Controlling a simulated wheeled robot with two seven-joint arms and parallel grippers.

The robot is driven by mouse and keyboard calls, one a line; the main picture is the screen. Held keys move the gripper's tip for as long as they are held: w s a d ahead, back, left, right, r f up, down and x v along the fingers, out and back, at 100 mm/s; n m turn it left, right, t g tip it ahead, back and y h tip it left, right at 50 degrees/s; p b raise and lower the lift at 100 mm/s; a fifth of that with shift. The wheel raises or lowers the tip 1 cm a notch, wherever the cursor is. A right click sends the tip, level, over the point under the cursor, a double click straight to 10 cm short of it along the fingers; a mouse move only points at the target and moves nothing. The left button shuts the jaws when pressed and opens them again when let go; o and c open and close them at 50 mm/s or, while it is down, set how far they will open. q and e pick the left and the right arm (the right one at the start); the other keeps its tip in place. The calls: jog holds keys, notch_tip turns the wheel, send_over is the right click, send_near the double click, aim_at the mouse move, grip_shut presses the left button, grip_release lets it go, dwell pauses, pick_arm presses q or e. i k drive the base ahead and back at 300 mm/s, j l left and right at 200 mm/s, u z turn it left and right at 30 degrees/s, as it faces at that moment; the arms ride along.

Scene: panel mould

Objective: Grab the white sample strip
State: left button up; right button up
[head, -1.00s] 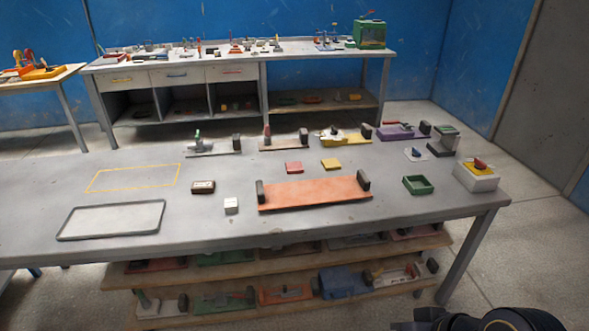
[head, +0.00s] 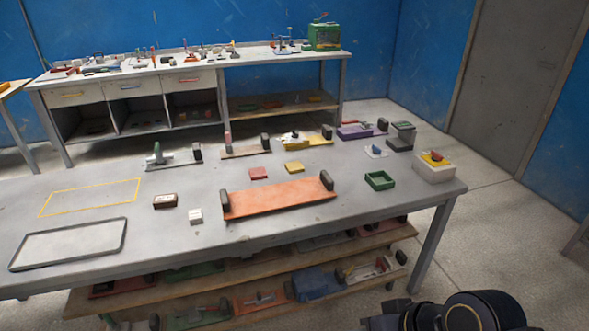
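I cannot clearly make out a white sample strip in the head view. A small white block (head: 196,215) sits on the grey table (head: 150,235), between the grey-rimmed tray and the orange board. A small white piece with a blue knob (head: 376,151) lies farther back at the right.
A grey-rimmed tray (head: 68,244), an orange board with black end blocks (head: 280,198), a green open box (head: 380,180) and a white box (head: 434,169) stand on the table. Several fixtures line its back. Floor is clear at the right.

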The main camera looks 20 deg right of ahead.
aim_at(196, 216)
jog(key=i+j, duration=0.55)
jog(key=j, duration=0.25)
jog(key=i+j+z, duration=0.1)
jog(key=i+j, duration=0.45)
jog(key=j, duration=0.25)
jog(key=i+j, duration=0.25)
jog(key=j, duration=0.2)
